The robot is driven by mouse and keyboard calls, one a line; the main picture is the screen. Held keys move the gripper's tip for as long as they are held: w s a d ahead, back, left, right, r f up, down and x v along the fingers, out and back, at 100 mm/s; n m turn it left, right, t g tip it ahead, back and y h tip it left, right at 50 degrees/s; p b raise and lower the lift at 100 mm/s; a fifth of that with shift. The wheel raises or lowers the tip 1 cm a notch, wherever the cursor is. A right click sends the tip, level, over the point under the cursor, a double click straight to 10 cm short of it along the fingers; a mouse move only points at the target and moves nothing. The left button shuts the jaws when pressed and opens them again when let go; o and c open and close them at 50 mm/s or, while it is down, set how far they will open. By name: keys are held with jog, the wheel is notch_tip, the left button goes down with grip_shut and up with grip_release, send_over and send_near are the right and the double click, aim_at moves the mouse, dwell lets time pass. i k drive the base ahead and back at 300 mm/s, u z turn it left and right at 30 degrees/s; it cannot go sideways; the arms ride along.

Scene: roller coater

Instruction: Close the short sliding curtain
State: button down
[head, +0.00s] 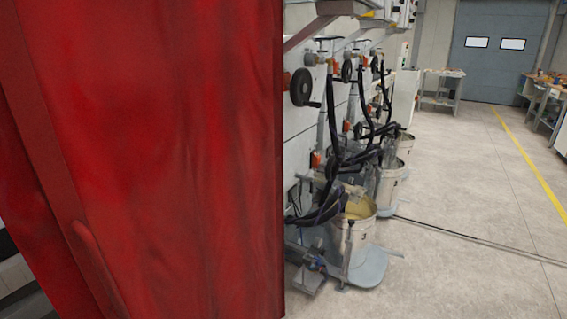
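A red curtain (185,150) hangs close in front of me and fills the left half of the head view. Its right edge runs nearly straight down, and its top and bottom lie outside the picture. A fold or overlapping strip (45,130) of the same red shows along its left side. I cannot tell from this view how far the curtain is drawn. My gripper is not in view.
Right of the curtain stands a machine with handwheels (302,87), black hoses (333,125) and buckets (352,235) on the floor. A wide concrete floor (460,200) with a yellow line (530,165) is clear at right. Workbenches (440,90) and a grey door (495,70) stand far back.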

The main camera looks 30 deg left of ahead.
aim_at(137, 169)
jog(key=u, duration=0.5)
jog(key=i, duration=1.5)
jog(key=u, duration=0.55)
